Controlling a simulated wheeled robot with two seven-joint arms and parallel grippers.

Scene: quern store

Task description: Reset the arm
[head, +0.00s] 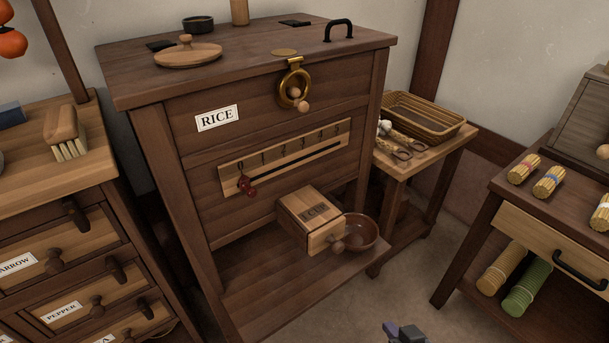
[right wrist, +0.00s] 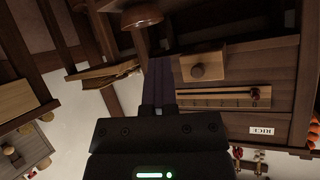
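My right gripper (head: 405,333) shows at the bottom edge of the head view, low in front of the rice cabinet (head: 215,185) and apart from it. In the right wrist view the two dark fingers (right wrist: 159,82) lie side by side, shut, with nothing seen between them. Past the fingertips that view shows the cabinet's front upside down, with a small wooden box (right wrist: 203,67) and a brown bowl (right wrist: 142,16). My left gripper is not in view.
The box (head: 312,222) juts from the cabinet above a low shelf (head: 260,290), the bowl (head: 360,232) beside it. A red slider knob (head: 246,185) sits at the scale's left end. A side table (head: 430,155) and a right-hand cabinet (head: 540,225) stand nearby. Floor between is clear.

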